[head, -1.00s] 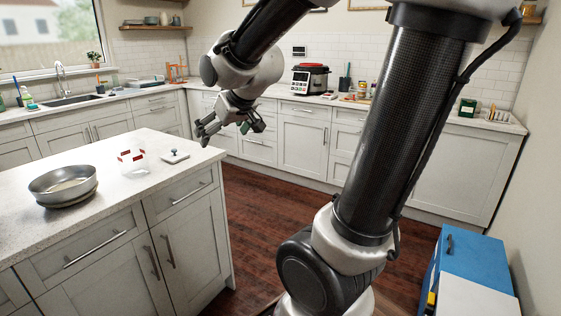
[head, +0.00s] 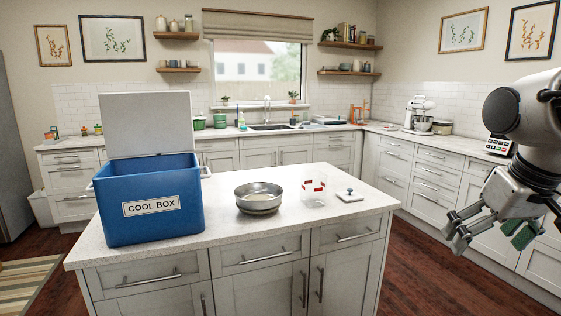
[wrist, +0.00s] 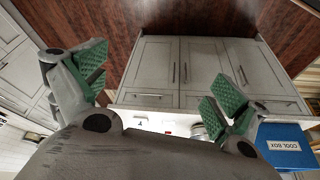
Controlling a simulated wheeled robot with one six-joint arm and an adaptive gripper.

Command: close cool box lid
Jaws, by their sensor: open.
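The blue cool box (head: 152,208) stands on the left end of the island counter, with a label reading COOL BOX on its front. Its pale grey lid (head: 146,122) is open, standing upright at the back edge. The box also shows at the right edge of the wrist view (wrist: 288,146). My gripper (head: 487,236) is open and empty at the right of the head view, over the floor beyond the island's right side and far from the box. Its green-padded fingers (wrist: 160,95) are spread apart in the wrist view.
The island counter (head: 235,233) also holds a metal pan (head: 259,196), a clear container with red marks (head: 313,189) and a small white lidded piece (head: 350,196). Wooden floor (head: 440,270) lies clear between the island and the right cabinets.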

